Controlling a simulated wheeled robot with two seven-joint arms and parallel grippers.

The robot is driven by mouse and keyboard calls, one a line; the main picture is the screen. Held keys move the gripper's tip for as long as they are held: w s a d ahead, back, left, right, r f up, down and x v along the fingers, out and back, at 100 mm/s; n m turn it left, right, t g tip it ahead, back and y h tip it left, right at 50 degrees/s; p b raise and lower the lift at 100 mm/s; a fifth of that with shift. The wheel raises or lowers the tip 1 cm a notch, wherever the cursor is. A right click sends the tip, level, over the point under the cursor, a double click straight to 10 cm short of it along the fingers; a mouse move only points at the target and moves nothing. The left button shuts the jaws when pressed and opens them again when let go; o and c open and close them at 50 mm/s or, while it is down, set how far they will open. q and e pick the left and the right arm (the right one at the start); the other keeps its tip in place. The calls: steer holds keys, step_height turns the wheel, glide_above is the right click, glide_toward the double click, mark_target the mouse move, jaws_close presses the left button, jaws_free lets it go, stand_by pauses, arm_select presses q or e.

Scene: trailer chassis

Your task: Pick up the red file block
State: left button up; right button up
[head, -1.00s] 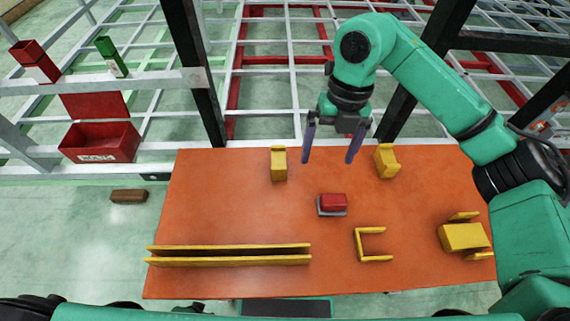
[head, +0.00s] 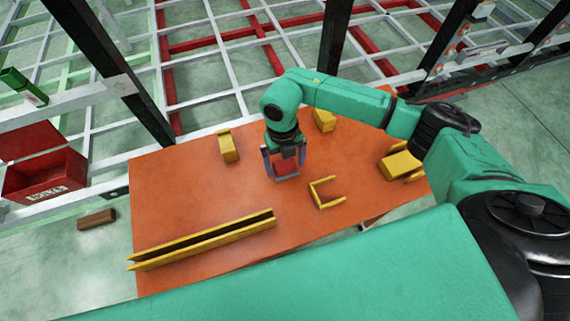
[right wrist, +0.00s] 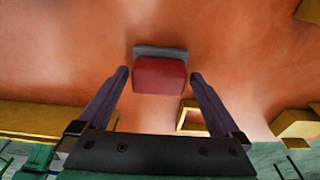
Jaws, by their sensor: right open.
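The red file block (right wrist: 160,76) sits on a thin grey base (right wrist: 160,51) on the orange table top (head: 175,190). In the right wrist view it lies between the fingers of my right gripper (right wrist: 160,77), with a gap on each side. In the head view, my right gripper (head: 284,175) points down over the block, which is mostly hidden behind the fingers and wrist. The right gripper is open and empty. My left gripper is not in view.
Yellow blocks (head: 229,147) and (head: 324,120) stand toward the table's far side. A yellow U-shaped bracket (head: 325,194) and a yellow holder (head: 400,163) are to the right. Long yellow rails (head: 200,242) lie along the near left. A red bin (head: 45,178) hangs at left.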

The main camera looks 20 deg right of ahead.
steer(key=shift+a, duration=0.1)
steer(key=c, duration=1.4)
steer(key=shift+w+r, duration=0.15)
steer(key=shift+r, duration=0.45)
step_height(320, 180, up, 13)
steer(key=b, duration=0.3)
step_height(320, 180, up, 6)
glide_above(284, 163)
steer(key=o, duration=0.8)
steer(key=shift+f, duration=0.1)
steer(key=c, duration=0.5)
